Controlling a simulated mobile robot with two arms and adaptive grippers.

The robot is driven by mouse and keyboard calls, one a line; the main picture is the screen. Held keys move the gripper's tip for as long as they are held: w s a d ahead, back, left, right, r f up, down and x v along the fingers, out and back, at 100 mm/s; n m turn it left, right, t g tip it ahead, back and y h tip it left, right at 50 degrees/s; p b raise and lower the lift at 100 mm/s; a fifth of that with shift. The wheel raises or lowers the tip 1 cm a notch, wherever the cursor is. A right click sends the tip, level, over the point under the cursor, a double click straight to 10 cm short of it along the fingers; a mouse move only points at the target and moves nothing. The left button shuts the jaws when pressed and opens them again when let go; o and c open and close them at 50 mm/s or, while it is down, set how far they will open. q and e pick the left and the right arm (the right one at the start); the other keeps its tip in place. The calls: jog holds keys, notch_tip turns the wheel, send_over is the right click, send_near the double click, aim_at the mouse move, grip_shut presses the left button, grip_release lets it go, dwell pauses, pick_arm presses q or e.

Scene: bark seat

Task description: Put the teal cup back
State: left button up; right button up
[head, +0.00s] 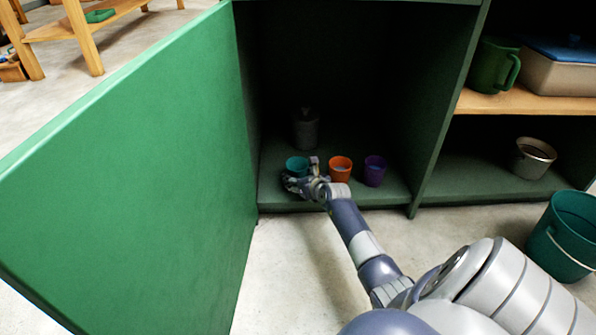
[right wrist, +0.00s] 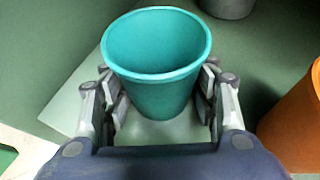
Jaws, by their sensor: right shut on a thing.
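The teal cup (head: 297,165) is upright inside the green cabinet, near the front left of its floor. In the right wrist view the teal cup (right wrist: 157,65) sits between the two fingers of my right gripper (right wrist: 160,100), which is shut on it. In the head view my right gripper (head: 302,181) reaches in from the front, and its fingers hide the lower part of the cup. I cannot tell whether the cup's base touches the cabinet floor. My left gripper is not in view.
An orange cup (head: 340,169) and a purple cup (head: 374,171) stand to the right of the teal cup. A grey canister (head: 305,130) stands behind. The open green door (head: 130,180) bounds the left side. A teal bucket (head: 566,237) stands on the floor at right.

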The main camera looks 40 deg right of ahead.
jog(key=shift+f, duration=0.45)
jog(key=o, duration=1)
jog(key=shift+s, duration=0.1)
jog(key=o, duration=0.3)
jog(key=shift+f, duration=0.2)
jog(key=shift+a+f, duration=0.1)
jog(key=r+p+v, duration=0.1)
jog(key=p+v, duration=0.8)
jog(key=v, duration=0.3)
jog(key=shift+r, duration=0.4)
